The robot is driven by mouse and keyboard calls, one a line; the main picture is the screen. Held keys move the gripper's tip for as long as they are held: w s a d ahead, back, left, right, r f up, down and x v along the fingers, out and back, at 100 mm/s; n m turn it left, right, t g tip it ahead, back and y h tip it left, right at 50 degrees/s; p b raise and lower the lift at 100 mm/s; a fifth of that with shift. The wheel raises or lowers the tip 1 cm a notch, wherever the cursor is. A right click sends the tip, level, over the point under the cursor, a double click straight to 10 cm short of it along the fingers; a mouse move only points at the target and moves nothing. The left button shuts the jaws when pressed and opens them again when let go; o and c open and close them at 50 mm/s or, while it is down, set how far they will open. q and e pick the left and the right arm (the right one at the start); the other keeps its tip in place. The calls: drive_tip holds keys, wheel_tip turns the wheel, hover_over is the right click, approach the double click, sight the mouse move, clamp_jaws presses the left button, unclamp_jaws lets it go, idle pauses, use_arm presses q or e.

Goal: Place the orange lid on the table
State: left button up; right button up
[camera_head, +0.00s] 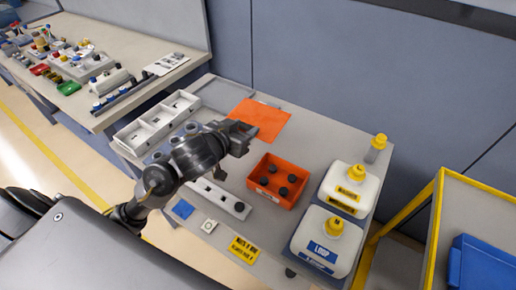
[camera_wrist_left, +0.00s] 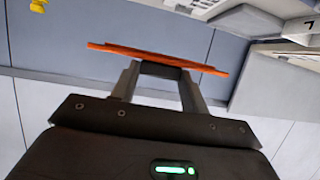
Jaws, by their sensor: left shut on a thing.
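The orange lid (camera_head: 259,120) is a flat square sheet, seen above the back middle of the table (camera_head: 310,135) in the head view. My left gripper (camera_head: 246,134) is shut on the lid's near edge. In the left wrist view the lid (camera_wrist_left: 130,51) shows edge-on as a thin orange plate between the fingertips of my left gripper (camera_wrist_left: 165,72). I cannot tell from these frames how high the lid is above the table. My right gripper is not in view.
An orange bin (camera_head: 262,181) with several dark round pieces stands in front of the lid. Two white jugs with yellow caps (camera_head: 347,190) (camera_head: 325,240) stand at the right. A white divided tray (camera_head: 157,122) is at the left. A yellow-railed cart (camera_head: 432,215) stands beyond the right edge.

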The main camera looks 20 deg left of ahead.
use_arm(q)
drive_tip(key=shift+g+h, duration=0.3)
drive_tip(key=shift+w+a+f, duration=1.45)
drive_tip(key=shift+f, duration=0.5)
drive_tip(key=shift+w+a+f, duration=1.45)
drive_tip(key=shift+w+f, duration=0.05)
drive_tip(key=shift+f, duration=0.5)
drive_tip(key=shift+w+a+f, duration=1.45)
drive_tip(key=shift+f, duration=0.5)
wheel_tip(320, 180, down, 3)
drive_tip(key=shift+f, duration=0.1)
drive_tip(key=shift+f, duration=0.6)
drive_tip(key=o, duration=1)
drive_tip(key=shift+s+f, duration=0.1)
drive_tip(key=shift+f, duration=0.1)
